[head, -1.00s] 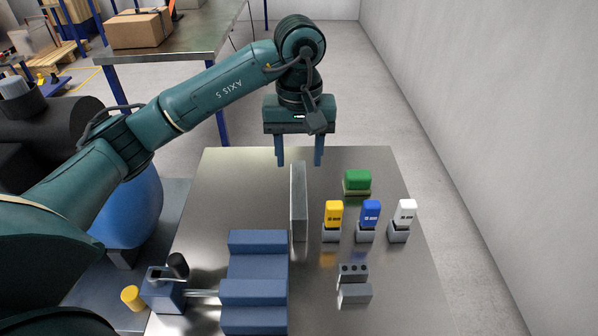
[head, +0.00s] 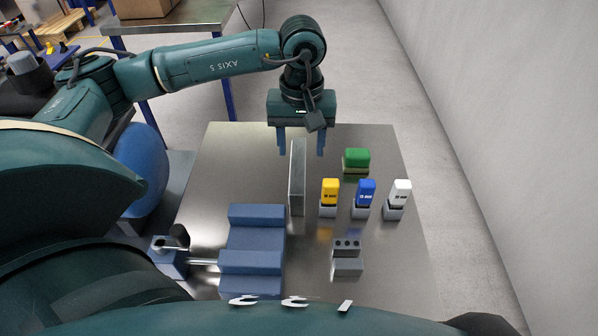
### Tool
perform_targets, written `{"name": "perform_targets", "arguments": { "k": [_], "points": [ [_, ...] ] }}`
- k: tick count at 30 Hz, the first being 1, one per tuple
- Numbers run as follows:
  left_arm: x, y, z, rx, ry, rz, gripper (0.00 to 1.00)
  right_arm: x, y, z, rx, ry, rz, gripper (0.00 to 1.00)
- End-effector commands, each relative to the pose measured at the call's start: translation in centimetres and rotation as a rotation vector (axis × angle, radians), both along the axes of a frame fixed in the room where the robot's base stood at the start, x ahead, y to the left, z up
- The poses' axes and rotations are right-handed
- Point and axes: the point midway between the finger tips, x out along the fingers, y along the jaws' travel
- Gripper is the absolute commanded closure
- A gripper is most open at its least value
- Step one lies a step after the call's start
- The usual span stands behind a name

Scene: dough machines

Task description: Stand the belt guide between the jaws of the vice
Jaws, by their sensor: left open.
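The belt guide seems to be the thin grey plate (head: 297,180), standing on edge on the metal table, its length running away from me. My left gripper (head: 301,150) is open and empty at the plate's far end. Its fingers show on either side of that end; I cannot tell how high they are above the table. The blue vice (head: 252,238) is at the near left of the plate. Its two jaws have an empty gap between them, and its screw and handle (head: 170,250) are at the left. My right gripper is not in view.
Right of the plate are a green-topped block (head: 356,158) and yellow (head: 330,190), blue (head: 365,192) and white (head: 400,191) items on grey bases. A grey block with holes (head: 346,249) lies nearer. The table (head: 225,165) is clear at the far left.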

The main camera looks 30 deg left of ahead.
Motion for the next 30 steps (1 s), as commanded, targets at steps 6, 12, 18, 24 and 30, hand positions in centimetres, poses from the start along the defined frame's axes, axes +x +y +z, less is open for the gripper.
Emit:
{"name": "perform_targets", "arguments": {
  "k": [6, 12, 18, 24, 30],
  "points": [
    [0.0, 0.6, -2.3, 0.002, 0.005, 0.002, 0.47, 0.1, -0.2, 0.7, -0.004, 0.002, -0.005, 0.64],
    [0.0, 0.8, -4.9, -0.001, 0.001, 0.002, 0.47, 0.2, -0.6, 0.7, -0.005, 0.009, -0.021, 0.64],
    [0.1, 0.8, -5.3, 0.001, -0.001, 0.001, 0.47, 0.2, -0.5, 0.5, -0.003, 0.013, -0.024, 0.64],
    [0.1, 0.7, -5.3, 0.001, -0.001, 0.0, 0.57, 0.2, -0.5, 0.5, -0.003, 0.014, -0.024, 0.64],
    [0.1, 0.7, -5.3, 0.0, -0.001, 0.0, 0.73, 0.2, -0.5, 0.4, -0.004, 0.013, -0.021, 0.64]
  ]
}}
